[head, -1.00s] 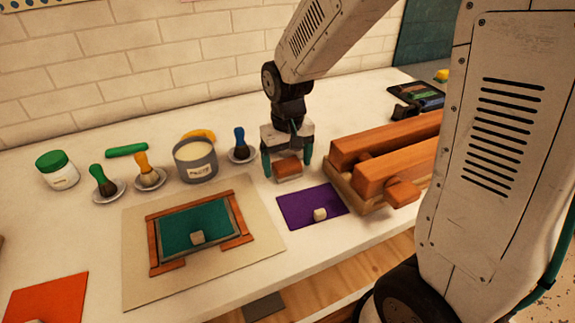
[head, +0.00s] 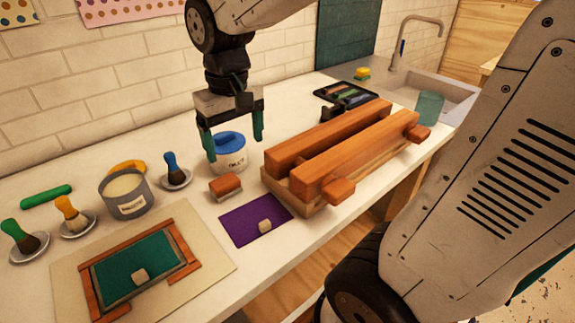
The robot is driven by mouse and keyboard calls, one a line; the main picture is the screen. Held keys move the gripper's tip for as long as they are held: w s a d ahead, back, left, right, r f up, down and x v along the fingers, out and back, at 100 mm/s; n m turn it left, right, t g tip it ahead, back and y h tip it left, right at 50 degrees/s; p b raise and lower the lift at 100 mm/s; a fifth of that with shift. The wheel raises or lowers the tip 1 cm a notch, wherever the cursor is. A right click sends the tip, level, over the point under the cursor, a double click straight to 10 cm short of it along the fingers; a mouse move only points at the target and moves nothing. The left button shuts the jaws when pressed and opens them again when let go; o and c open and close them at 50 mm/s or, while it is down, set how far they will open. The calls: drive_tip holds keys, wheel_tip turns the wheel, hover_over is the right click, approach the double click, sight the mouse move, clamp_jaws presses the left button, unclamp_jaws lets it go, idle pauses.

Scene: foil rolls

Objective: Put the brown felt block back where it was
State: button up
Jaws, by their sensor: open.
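The block is clear of both fingertips.
A blue-lidded jar (head: 231,139) stands behind the gripper's fingers. A grey tin (head: 127,206) and brushes on saucers stand left. A framed green panel (head: 115,272) lies at front left.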

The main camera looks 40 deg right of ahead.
drive_tip(key=s+d+r, duration=0.1)
drive_tip(key=s+d, duration=0.1)
drive_tip(key=s, duration=1.4)
drive_tip(key=shift+t, duration=0.4)
